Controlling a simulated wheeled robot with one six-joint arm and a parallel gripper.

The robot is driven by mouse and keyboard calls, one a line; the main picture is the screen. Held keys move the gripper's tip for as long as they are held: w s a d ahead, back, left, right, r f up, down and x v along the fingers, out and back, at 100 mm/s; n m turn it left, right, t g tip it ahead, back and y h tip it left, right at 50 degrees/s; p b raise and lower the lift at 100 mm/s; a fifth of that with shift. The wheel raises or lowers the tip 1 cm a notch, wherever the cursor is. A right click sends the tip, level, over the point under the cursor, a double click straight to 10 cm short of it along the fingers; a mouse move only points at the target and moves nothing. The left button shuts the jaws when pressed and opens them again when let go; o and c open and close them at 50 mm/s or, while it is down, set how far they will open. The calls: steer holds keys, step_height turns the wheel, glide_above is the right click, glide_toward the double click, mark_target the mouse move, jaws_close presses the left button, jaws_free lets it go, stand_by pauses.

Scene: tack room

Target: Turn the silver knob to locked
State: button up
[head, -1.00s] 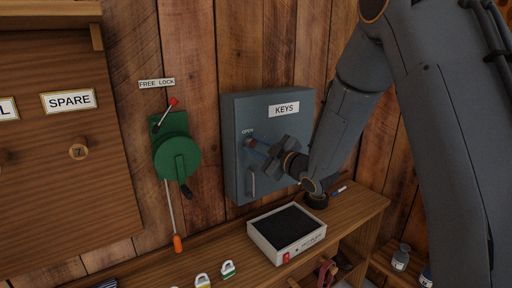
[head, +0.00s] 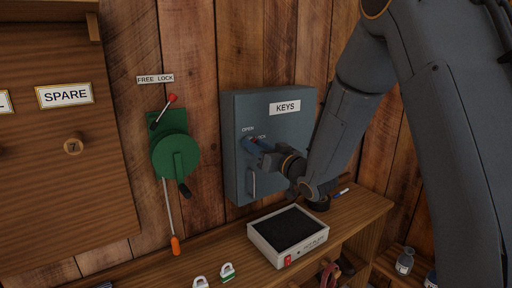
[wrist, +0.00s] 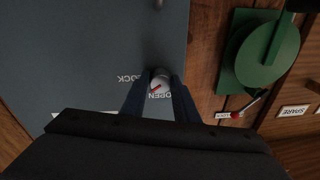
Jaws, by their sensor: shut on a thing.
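The silver knob (wrist: 160,82) shows in the wrist view between my fingertips, with a red mark on its face. It sits on the blue-grey key cabinet (head: 230,165), beside the OPEN label (head: 248,129) and the partly covered LOCK label (head: 261,137). My gripper (wrist: 160,78) is shut on the knob, one finger on each side. In the head view my gripper (head: 258,147) covers the knob. The red mark lies slanted near the OPEN label; its exact setting is hard to tell.
A bar handle (head: 252,183) stands out from the cabinet below my gripper. A green lever device (head: 176,155) hangs to the left. A tray with a dark top (head: 262,244) and padlocks (head: 227,270) sit on the wooden shelf below.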

steer(key=shift+a+m+t+h, duration=0.1)
steer(key=shift+m+t+h, duration=0.3)
steer(key=shift+m, duration=3.5)
steer(key=o, duration=1.1)
steer(key=shift+c, duration=0.2)
steer(key=b+v, duration=0.2)
steer(key=v, duration=0.5)
steer(key=shift+s+d+b, duration=0.25)
steer(key=shift+s+b, duration=0.1)
